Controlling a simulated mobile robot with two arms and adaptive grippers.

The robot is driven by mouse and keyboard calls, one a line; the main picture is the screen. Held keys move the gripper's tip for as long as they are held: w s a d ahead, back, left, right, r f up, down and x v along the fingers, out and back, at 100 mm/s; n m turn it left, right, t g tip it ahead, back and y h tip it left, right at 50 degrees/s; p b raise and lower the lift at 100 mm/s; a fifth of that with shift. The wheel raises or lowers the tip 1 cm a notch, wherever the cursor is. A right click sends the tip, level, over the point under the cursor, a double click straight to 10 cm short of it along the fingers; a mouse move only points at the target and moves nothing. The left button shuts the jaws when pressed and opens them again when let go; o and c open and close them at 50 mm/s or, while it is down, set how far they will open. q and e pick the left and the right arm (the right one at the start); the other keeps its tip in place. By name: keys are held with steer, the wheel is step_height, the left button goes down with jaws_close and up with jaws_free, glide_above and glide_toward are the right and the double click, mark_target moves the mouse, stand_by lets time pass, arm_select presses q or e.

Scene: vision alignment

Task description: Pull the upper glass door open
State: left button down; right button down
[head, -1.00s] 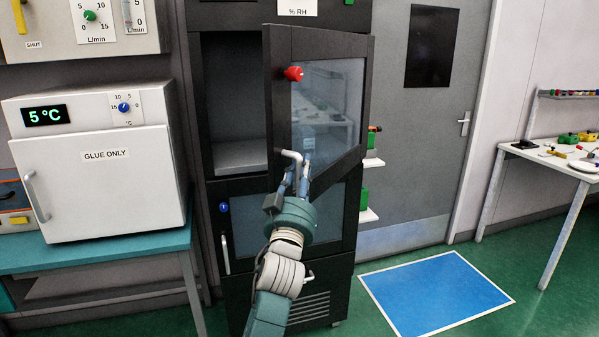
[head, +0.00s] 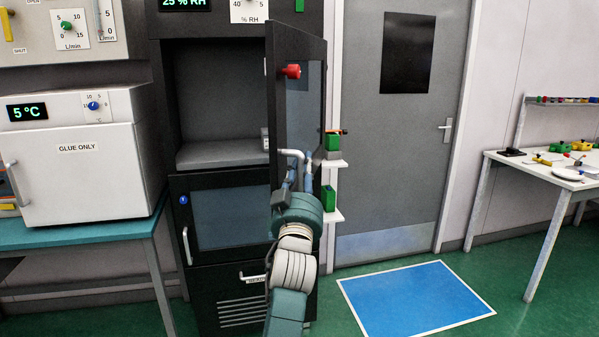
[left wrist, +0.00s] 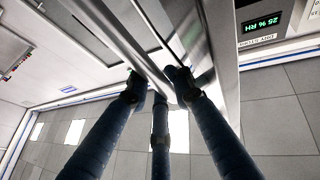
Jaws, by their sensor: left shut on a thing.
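The upper glass door (head: 303,105) of the dark cabinet stands wide open, swung out toward me on its right side. It has a red knob (head: 291,71) and a pale bar handle (head: 292,153) near its lower edge. My left gripper (head: 290,180) is shut on that handle; the fingers partly hide it. In the left wrist view the fingers (left wrist: 158,88) close around the handle bar at the door's edge. My right gripper is not in view.
The lower glass door (head: 232,218) is closed, with a blue knob and its own handle. Small shelves with green items (head: 329,198) are right of the cabinet. A blue floor mat (head: 415,300) lies clear.

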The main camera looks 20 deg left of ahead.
arm_select(q)
steer(key=shift+w+f, duration=0.1)
steer(key=shift+f, duration=0.2)
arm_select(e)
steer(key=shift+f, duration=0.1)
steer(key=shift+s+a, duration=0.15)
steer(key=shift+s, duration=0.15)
arm_select(q)
steer(key=c, duration=1.8)
jaws_free()
steer(key=shift+r, duration=0.15)
